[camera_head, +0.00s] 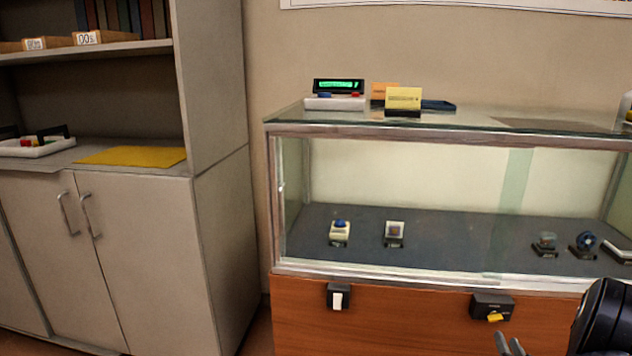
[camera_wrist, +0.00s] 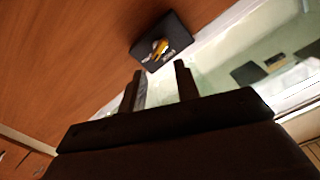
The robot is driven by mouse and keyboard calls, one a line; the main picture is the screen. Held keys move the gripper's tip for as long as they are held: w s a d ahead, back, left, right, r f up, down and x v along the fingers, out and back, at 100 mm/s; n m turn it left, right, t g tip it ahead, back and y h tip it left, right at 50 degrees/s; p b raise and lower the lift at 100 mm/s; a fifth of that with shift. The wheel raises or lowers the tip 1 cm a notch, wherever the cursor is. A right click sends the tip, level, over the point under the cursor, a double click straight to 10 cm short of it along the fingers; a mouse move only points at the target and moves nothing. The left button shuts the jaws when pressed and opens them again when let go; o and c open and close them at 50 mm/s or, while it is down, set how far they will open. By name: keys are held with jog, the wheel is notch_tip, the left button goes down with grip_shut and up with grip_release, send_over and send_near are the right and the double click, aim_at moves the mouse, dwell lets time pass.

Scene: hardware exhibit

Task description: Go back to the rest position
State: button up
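My gripper (camera_head: 509,344) shows at the bottom right of the head view, in front of the wooden lower panel of the display case. In the wrist view my gripper (camera_wrist: 157,78) has its two dark fingers apart, with nothing between them. A black box with a yellow key-like part (camera_head: 493,306) is fixed on the panel, above and left of my arm. The same black box (camera_wrist: 160,42) shows just beyond the fingertips in the wrist view, apart from them.
The glass display case (camera_head: 420,285) holds several small exhibits. A white switch on a black mount (camera_head: 337,297) is on the panel to the left. A green-lit display (camera_head: 338,86) stands on top. A grey cabinet (camera_head: 150,245) stands at the left.

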jog(key=v, duration=0.3)
jog(key=shift+s, duration=0.1)
jog(key=shift+a+f, duration=0.1)
